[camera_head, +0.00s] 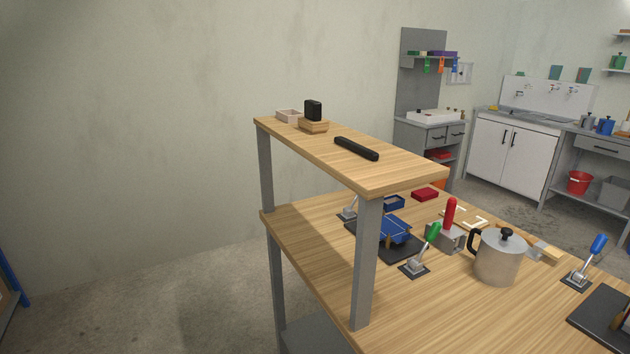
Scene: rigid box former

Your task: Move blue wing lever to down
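A lever with a blue handle (598,245) stands at the right of the wooden workbench (470,325). Its handle points up and leans to the right from a metal hinge on a small dark base. A lever with a green handle (433,232) stands nearer the middle, also tilted up. A red handle (450,213) stands upright on a grey metal block. Neither of my grippers is in view.
A raised wooden shelf (400,172) on grey posts covers the bench's left part, with a black bar (356,148) on it. A metal pot (498,260) stands between the green and blue levers. A dark plate (600,318) lies at the right edge.

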